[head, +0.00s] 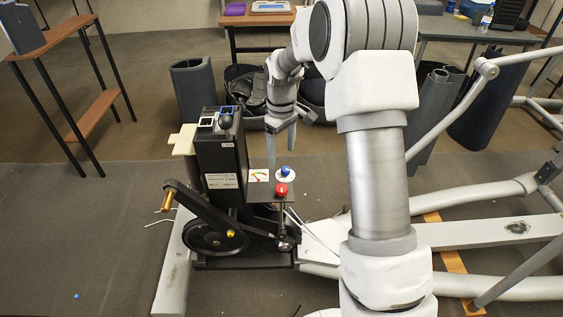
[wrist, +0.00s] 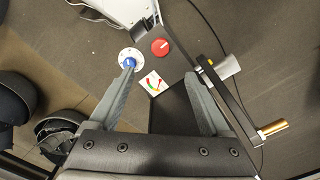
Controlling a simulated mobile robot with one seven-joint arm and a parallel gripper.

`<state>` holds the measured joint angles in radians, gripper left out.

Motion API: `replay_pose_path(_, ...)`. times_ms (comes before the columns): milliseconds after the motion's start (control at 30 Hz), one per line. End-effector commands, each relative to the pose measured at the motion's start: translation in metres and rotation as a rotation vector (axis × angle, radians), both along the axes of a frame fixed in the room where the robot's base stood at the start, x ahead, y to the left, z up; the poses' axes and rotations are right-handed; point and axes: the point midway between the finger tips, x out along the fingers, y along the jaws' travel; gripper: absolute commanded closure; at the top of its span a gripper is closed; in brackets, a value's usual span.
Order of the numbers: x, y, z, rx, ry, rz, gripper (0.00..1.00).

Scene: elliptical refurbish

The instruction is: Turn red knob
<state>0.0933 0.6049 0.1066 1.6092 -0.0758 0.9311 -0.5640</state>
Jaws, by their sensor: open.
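The red knob (head: 281,190) is a round red knob on a small dark bracket on the right side of the black machine (head: 222,160). It also shows in the wrist view (wrist: 160,47), with a pale pointer line, beyond and between my fingertips. A blue knob (head: 285,171) on a white dial sits next to it; in the wrist view the blue knob (wrist: 129,62) is at my left fingertip, but I cannot tell if they touch. My gripper (head: 282,143) is open and empty, pointing down behind and above the bracket. Its two fingers (wrist: 160,82) are spread wide in the wrist view.
A small coloured gauge (head: 258,175) lies beside the knobs. A crank arm with a brass handle (head: 167,201) is on the machine's left. White frame tubes (head: 490,235) spread to the right. Dark bins (head: 245,85) stand behind. Grey floor is open at left.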

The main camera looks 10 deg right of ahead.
Motion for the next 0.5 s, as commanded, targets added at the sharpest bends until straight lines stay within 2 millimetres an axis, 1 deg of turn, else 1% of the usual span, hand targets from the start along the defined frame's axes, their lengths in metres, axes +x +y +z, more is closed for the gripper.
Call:
replay_pose_path(33,0.001,0.000,0.011,0.000,-0.002,0.000,0.19)
replay_pose_path(200,0.000,0.000,0.028,0.001,-0.001,0.000,0.19)
replay_pose_path(300,0.000,0.000,0.031,0.000,0.001,0.001,0.19)
replay_pose_path(500,0.000,0.000,0.032,0.000,0.001,0.000,0.19)
